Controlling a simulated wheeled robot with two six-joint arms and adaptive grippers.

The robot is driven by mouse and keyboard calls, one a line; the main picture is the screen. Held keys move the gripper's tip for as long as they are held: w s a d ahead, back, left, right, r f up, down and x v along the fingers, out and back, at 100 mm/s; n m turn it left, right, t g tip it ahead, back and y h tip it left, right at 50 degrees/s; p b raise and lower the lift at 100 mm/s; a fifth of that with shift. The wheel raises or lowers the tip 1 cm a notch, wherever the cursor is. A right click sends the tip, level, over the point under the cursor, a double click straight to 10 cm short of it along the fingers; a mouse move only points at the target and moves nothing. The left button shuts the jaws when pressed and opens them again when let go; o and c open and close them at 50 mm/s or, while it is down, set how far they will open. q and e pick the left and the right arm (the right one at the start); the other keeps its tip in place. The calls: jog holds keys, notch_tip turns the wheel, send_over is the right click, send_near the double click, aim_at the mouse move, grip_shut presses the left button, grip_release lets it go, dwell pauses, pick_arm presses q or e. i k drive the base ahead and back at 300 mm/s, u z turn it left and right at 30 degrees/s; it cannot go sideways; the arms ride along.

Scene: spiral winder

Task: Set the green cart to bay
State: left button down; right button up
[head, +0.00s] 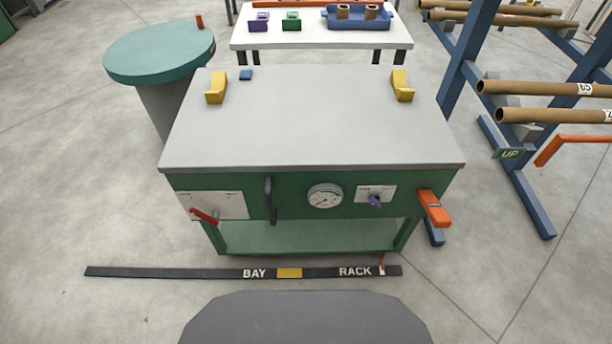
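The green cart (295,193) stands directly in front of me, with a flat grey top (310,115) and a lower shelf (308,236). A dark floor strip (165,272) runs along its near side. The strip carries the word BAY (255,273) left of a yellow patch (289,273) and the word RACK (355,271) to the right. A thin orange pointer (382,264) at the cart's right side meets the strip just right of RACK. The cart's front has a black vertical handle (269,200). Neither gripper is in view.
The cart front has a gauge (325,196), purple knob (375,200), orange lever (434,208) and red lever (205,216). A teal round table (158,52) is behind left, a white table (320,39) behind, and a blue tube rack (515,180) right. Floor left is clear.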

aim_at(289, 159)
jog(key=k, duration=1.3)
jog(key=z, duration=0.75)
jog(key=i, duration=1.05)
jog(key=u, duration=0.15)
